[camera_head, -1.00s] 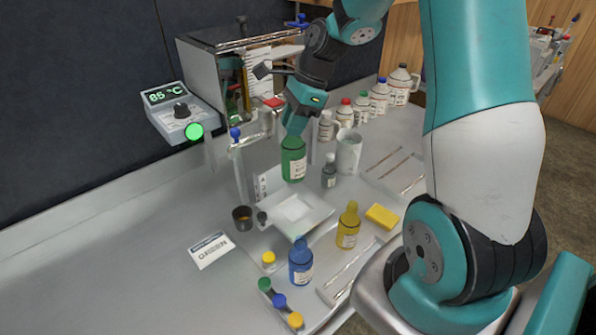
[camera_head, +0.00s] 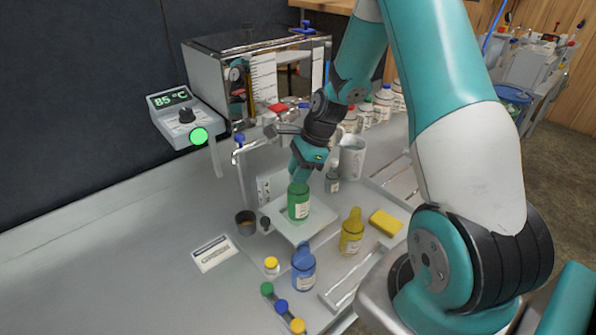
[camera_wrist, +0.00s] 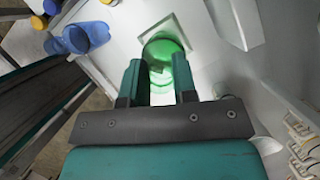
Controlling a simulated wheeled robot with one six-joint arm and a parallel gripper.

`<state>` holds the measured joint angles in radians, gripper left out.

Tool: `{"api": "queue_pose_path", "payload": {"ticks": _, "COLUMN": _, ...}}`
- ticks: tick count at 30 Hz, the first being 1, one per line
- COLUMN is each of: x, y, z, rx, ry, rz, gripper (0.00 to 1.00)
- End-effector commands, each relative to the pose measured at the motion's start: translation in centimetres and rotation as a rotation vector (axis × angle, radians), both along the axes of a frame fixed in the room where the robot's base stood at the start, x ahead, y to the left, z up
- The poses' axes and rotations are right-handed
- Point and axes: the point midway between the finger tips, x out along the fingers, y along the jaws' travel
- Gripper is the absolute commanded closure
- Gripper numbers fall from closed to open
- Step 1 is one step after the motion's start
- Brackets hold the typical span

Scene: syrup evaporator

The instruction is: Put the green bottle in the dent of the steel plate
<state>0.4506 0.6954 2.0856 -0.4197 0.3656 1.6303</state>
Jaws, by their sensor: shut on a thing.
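The green bottle (camera_head: 299,203) is upright with a pale label, and its top is between the fingers of my gripper (camera_head: 299,178). My gripper is shut on it from above; the wrist view also shows the gripper (camera_wrist: 160,82) with the green bottle (camera_wrist: 163,48) between its fingers. The steel plate (camera_head: 318,219) lies under and around the bottle. In the head view the bottle hides the middle of the plate. In the wrist view a square outline shows on the plate beside the bottle. I cannot tell whether the bottle's base touches the plate.
A blue bottle (camera_head: 303,270) and a yellow bottle (camera_head: 351,235) stand in front of the plate. A yellow sponge (camera_head: 385,222) lies at right.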

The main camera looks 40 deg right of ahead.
Motion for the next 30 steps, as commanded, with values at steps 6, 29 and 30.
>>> {"api": "queue_pose_path", "payload": {"ticks": 6, "x": 0.0, "y": 0.0, "z": -0.3, "rx": 0.000, "ry": 0.000, "rz": 0.000, "gripper": 0.53}}
{"api": "queue_pose_path", "payload": {"ticks": 29, "x": -1.0, "y": -2.9, "z": 7.2, "rx": -0.003, "ry": -0.005, "rz": -0.002, "gripper": 0.48}}
{"api": "queue_pose_path", "payload": {"ticks": 30, "x": -1.1, "y": -3.1, "z": 8.0, "rx": -0.002, "ry": -0.004, "rz": -0.002, "gripper": 0.48}}
